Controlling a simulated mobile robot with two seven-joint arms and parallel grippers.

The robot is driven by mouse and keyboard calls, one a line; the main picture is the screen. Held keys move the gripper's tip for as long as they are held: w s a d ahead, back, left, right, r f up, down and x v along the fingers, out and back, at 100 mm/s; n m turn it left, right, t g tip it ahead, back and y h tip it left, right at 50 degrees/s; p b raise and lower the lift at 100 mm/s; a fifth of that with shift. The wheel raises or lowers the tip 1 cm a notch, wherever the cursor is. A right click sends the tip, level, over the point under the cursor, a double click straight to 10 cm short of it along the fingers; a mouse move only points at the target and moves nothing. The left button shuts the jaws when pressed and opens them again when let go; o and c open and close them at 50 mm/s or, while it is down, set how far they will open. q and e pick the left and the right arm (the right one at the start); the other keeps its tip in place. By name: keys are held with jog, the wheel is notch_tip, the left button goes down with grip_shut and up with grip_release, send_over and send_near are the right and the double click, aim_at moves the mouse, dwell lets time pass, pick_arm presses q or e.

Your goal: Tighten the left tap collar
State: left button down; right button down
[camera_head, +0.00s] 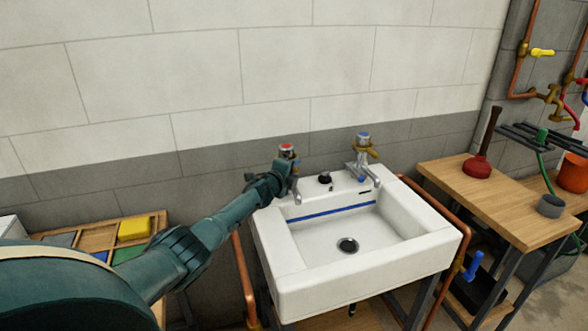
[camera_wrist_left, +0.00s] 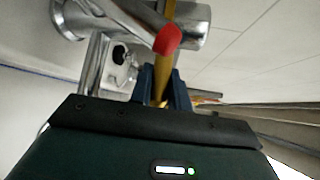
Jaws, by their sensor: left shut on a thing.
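The left tap (camera_head: 288,148), with a red top, stands at the back left corner of the white sink. In the left wrist view its chrome body (camera_wrist_left: 185,22) lies just ahead of my gripper. My left gripper (camera_head: 279,171) reaches the tap from the left, hiding most of its collar in the head view. In the left wrist view the blue fingers (camera_wrist_left: 162,82) are shut on a brass, red-tipped part, which I take as the left tap collar (camera_wrist_left: 163,63). My right gripper is not in view.
The right tap (camera_head: 363,155) has a blue top and a brass collar. The white sink (camera_head: 285,262) is empty, with a black plug (camera_head: 325,178) on its back ledge. A wooden bench (camera_head: 500,205) with a red plunger (camera_head: 477,167) stands right. A compartmented tray (camera_head: 98,240) is left.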

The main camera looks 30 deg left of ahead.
pick_arm(q)
jog(key=c, duration=1.3)
grip_release()
jog(key=shift+s+p, duration=0.4)
jog(key=shift+s, duration=0.1)
jog(key=s, duration=0.4)
jog(key=s+d+r+p, duration=0.1)
jog(key=s, duration=0.7)
jog(key=shift+d+r+p, duration=0.3)
jog(key=shift+d+r, duration=0.05)
jog(key=shift+r, duration=0.05)
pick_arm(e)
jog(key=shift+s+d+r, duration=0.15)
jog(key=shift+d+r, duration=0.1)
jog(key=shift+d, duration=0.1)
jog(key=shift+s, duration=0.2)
